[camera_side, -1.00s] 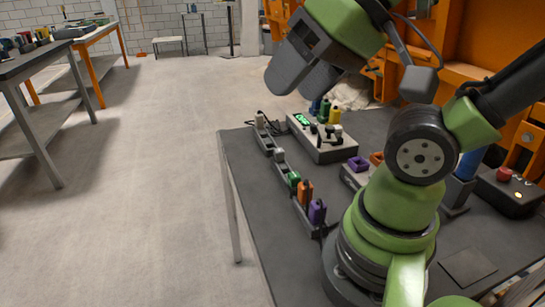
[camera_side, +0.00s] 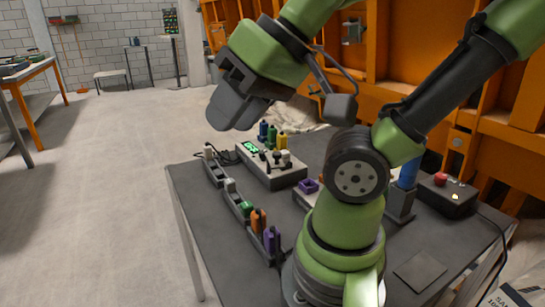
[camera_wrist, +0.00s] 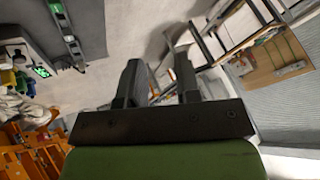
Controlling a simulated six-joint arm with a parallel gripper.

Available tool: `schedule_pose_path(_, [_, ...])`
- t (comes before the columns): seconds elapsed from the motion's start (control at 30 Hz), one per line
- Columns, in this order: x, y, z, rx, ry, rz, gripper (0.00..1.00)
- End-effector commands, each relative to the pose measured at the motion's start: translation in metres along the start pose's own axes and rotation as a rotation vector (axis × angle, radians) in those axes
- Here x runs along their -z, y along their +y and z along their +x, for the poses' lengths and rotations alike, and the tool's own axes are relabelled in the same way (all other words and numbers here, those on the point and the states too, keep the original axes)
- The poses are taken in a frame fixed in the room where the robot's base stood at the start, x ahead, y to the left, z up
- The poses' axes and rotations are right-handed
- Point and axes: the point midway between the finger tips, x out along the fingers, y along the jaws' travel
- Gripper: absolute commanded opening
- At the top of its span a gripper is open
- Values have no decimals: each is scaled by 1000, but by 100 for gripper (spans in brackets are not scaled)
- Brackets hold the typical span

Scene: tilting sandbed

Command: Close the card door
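I cannot pick out a card door in either view. A grey box with a lit green display (camera_side: 272,168) and small knobs stands on the dark table; its display also shows at the left of the wrist view (camera_wrist: 42,71). My gripper (camera_side: 232,112) is raised in front of and above the table's far left corner, apart from everything on it. In the wrist view my gripper (camera_wrist: 156,62) has its two dark fingers spread with a gap and nothing between them. My arm hides part of the table's middle.
A row of narrow grey trays (camera_side: 237,203) with small coloured items lines the table's left edge. A black box with a red button (camera_side: 440,190) sits at the right. Coloured bottles (camera_side: 272,138) stand at the back. Orange framework (camera_side: 400,55) rises behind. The floor at left is clear.

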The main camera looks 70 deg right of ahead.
Motion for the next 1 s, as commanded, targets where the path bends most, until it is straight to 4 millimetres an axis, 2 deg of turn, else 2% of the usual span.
schedule_pose_path(0.03, [4, 1, 2, -21, -20, -21, 19])
schedule_pose_path(0.1, [13, 5, 5, -68, -64, -82, 3])
schedule_pose_path(0.13, [18, 8, 7, -94, -90, -117, 0])
schedule_pose_path(0.37, [67, 45, 36, -308, -402, -443, 0])
schedule_pose_path(0.6, [107, 106, 78, -430, -813, -730, 0])
schedule_pose_path(0.8, [122, 157, 111, -440, -1128, -883, 0])
schedule_pose_path(1.0, [124, 183, 127, -423, -1283, -945, 0])
